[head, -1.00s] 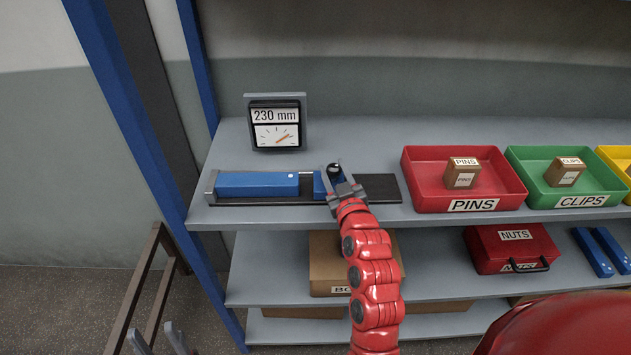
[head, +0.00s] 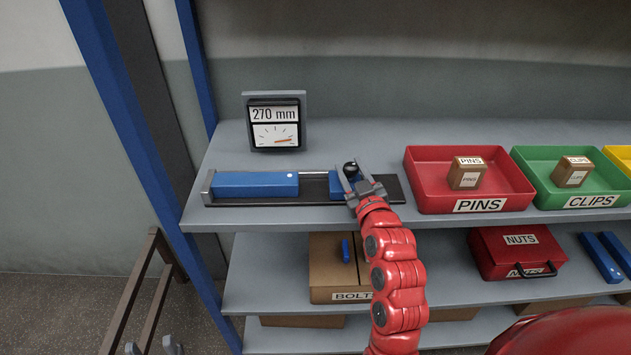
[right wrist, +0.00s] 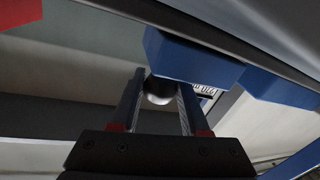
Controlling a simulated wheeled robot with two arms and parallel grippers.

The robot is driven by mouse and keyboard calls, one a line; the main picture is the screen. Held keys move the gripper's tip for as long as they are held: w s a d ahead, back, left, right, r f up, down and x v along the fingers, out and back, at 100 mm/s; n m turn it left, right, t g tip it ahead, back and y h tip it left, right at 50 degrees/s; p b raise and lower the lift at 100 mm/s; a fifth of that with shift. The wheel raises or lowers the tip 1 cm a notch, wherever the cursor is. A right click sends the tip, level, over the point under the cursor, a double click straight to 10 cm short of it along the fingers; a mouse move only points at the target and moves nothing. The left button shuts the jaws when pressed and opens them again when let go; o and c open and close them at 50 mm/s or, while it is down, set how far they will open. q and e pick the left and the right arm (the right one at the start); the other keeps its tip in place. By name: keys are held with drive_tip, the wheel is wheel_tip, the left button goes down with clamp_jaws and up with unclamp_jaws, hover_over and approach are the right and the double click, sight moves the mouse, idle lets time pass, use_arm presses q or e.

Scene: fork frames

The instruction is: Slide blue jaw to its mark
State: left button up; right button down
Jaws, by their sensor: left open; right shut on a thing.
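The blue jaw (head: 338,186) is a short blue block with a black ball knob (head: 351,168), on a dark rail (head: 388,190) on the top shelf. A gap separates it from a longer blue block (head: 255,184) at the rail's left end. My right gripper (head: 355,180) is shut on the knob and partly hides the jaw. In the right wrist view the knob (right wrist: 158,90) sits between both fingers, beside a blue block (right wrist: 190,58). The gauge (head: 274,124) reads 270 mm. I cannot make out a mark. My left gripper (head: 151,346) is open and empty at the bottom left.
A red PINS tray (head: 425,194) and a green CLIPS tray (head: 545,190) stand to the right on the same shelf. A short stretch of rail is bare right of the jaw. Below are a BOLTS carton (head: 330,275) and a red NUTS case (head: 500,254).

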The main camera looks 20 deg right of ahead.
drive_tip(key=shift+s+d+b, duration=0.2)
drive_tip(key=shift+d+b, duration=0.45)
drive_tip(key=shift+s+d+b, duration=0.2)
drive_tip(key=shift+d+b, duration=0.4)
drive_tip(key=shift+d, duration=0.05)
drive_tip(key=shift+c, duration=1.6)
unclamp_jaws()
drive_tip(key=s+p, duration=0.1)
drive_tip(key=p, duration=0.1)
drive_tip(key=s+p, duration=0.4)
drive_tip(key=shift+s+a+r+p, duration=0.15)
drive_tip(key=shift+r+p, duration=0.25)
drive_tip(key=s+p, duration=0.8)
drive_tip(key=s, duration=0.4)
drive_tip(key=shift+a+f, duration=0.4)
